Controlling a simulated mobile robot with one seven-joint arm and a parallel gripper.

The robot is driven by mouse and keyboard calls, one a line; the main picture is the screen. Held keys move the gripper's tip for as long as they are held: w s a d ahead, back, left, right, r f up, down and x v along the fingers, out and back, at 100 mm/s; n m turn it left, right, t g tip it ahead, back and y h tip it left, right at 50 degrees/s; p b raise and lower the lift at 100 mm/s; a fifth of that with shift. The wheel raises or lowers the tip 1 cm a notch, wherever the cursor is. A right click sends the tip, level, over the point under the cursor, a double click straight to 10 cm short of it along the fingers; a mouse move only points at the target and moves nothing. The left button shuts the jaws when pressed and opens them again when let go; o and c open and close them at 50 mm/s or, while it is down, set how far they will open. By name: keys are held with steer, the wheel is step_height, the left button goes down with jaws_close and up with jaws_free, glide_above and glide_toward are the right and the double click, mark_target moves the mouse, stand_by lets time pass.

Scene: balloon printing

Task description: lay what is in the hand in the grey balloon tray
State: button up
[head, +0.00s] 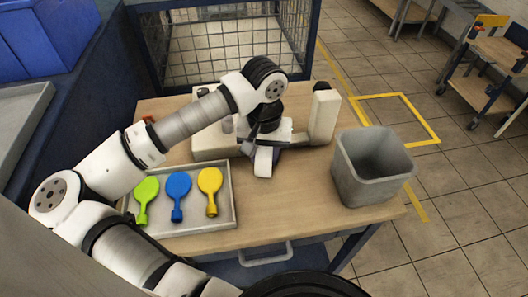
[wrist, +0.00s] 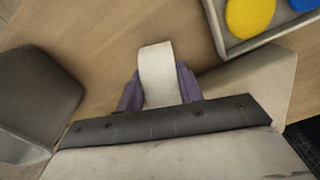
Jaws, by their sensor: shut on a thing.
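The grey balloon tray (head: 230,222) lies at the left front of the wooden table. It holds a green balloon (head: 146,190), a blue balloon (head: 178,190) and a yellow balloon (head: 210,182) side by side. Its corner (wrist: 221,42) shows at the top right in the wrist view. My gripper (wrist: 159,92) is shut on an off-white, flat-looking piece (wrist: 156,65), pinched between its two purple-grey fingers. In the head view this pale piece (head: 263,163) is right of the tray, apart from it, and my arm hides part of the gripper. I cannot tell exactly what the piece is.
A grey open bin (head: 355,183) stands at the table's right. A cream machine (head: 322,117) stands behind my gripper, partly hidden by my arm. Bare tabletop (head: 285,205) lies between tray and bin. A wire cage (head: 205,45) stands behind the table.

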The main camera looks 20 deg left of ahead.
steer(key=shift+f+b, duration=0.25)
steer(key=shift+b, duration=0.05)
steer(key=o, duration=1)
steer(key=shift+r, duration=0.1)
steer(key=shift+r, duration=0.15)
